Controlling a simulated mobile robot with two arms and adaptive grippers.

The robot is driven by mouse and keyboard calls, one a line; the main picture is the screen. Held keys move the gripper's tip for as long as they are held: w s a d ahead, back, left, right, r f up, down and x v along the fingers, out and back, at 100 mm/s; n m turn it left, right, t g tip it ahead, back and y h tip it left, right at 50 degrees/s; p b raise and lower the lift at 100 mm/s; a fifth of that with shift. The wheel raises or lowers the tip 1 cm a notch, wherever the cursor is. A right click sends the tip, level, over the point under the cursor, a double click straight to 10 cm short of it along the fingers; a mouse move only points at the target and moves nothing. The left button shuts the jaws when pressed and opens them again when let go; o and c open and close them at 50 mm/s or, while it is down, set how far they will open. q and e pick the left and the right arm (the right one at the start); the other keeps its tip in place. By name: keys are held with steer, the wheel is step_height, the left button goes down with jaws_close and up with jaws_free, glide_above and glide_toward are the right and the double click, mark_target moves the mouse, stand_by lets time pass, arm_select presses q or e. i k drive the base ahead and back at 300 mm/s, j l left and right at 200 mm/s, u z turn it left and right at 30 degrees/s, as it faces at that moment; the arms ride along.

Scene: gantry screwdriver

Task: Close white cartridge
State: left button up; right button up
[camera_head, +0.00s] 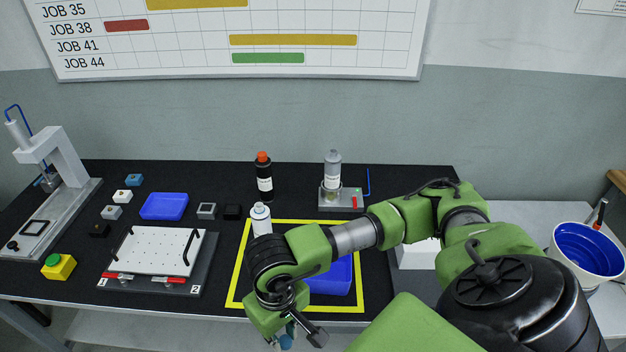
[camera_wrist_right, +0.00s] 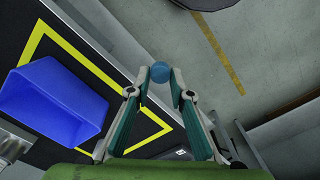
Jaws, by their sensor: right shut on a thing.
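The white cartridge (camera_head: 261,220) stands upright on the black table, at the upper left of the yellow-outlined area, just behind my right arm; its lower part is hidden. My right gripper (camera_wrist_right: 160,82) is shut on a small round blue cap (camera_wrist_right: 160,71), held at the fingertips. In the head view the right gripper (camera_head: 286,338) is low at the front table edge, mostly hidden by my wrist. It is in front of the white cartridge and apart from it. My left gripper is not in view.
A blue bin (camera_head: 331,278) sits inside the yellow outline (camera_head: 236,290). A black bottle with an orange cap (camera_head: 264,178) and a grey bottle on a fixture (camera_head: 333,170) stand behind. A white perforated plate (camera_head: 155,250) and a press (camera_head: 45,190) are left.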

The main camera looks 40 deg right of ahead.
mark_target(260, 214)
steer(key=k+l, duration=0.1)
steer(key=l, duration=0.4)
steer(key=k+l, duration=0.1)
steer(key=l, duration=0.45)
steer(key=k+l, duration=0.15)
steer(key=l, duration=0.35)
